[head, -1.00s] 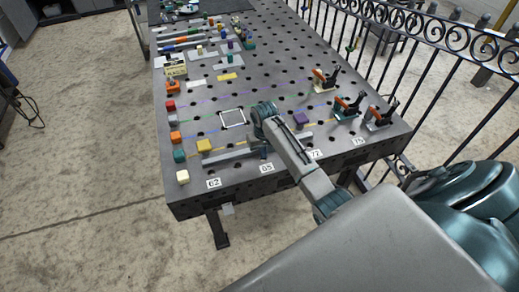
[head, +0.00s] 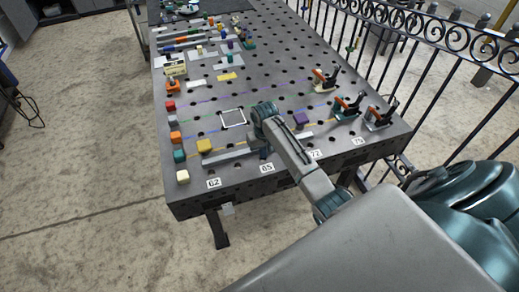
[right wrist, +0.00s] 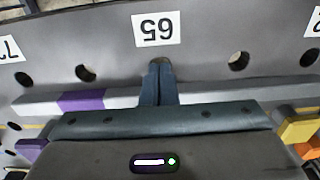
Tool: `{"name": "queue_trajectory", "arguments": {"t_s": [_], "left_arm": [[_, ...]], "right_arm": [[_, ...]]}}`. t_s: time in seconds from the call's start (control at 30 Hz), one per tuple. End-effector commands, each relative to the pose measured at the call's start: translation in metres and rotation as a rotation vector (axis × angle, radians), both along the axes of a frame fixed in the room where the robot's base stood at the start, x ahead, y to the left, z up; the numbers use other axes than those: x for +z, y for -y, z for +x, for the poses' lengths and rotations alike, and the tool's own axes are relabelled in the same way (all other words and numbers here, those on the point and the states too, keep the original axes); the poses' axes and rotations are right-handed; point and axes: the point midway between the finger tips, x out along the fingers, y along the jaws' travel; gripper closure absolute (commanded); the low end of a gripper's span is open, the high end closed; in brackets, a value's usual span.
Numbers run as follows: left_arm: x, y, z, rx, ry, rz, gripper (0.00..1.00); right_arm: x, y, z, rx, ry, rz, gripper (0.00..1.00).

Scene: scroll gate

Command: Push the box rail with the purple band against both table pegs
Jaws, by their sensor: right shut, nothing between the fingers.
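The grey box rail (head: 232,158) lies along the near side of the table, and my right arm covers its middle. Its purple band (right wrist: 82,100) shows only in the right wrist view, left of my fingers. My right gripper (head: 264,154) is shut and empty at the rail; it also shows in the right wrist view (right wrist: 157,82). The fingers overlap the rail there, and I cannot tell whether they touch it. A yellow block (head: 205,146) stands by the rail's left end and a purple block (head: 301,119) stands farther right. I cannot make out which parts are the pegs. My left gripper is out of view.
The perforated table (head: 225,90) has number labels along its near edge, such as 65 (head: 267,168). Small coloured blocks line the left edge. Toggle clamps (head: 347,105) stand at the right. A white square outline (head: 233,118) lies mid-table. A railing runs behind the right side.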

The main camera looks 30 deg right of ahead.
Motion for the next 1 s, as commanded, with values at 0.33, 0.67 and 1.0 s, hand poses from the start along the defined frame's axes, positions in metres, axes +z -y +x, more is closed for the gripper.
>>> {"name": "queue_trajectory", "arguments": {"t_s": [0.33,0.67,1.0], "left_arm": [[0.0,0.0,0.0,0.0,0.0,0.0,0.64],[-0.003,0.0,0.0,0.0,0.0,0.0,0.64],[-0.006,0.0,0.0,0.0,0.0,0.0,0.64]], "right_arm": [[0.0,0.0,0.0,0.0,0.0,0.0,1.0],[-0.007,0.0,0.0,0.0,-0.001,0.0,1.0],[-0.016,0.0,0.0,0.0,-0.001,0.0,1.0]]}}
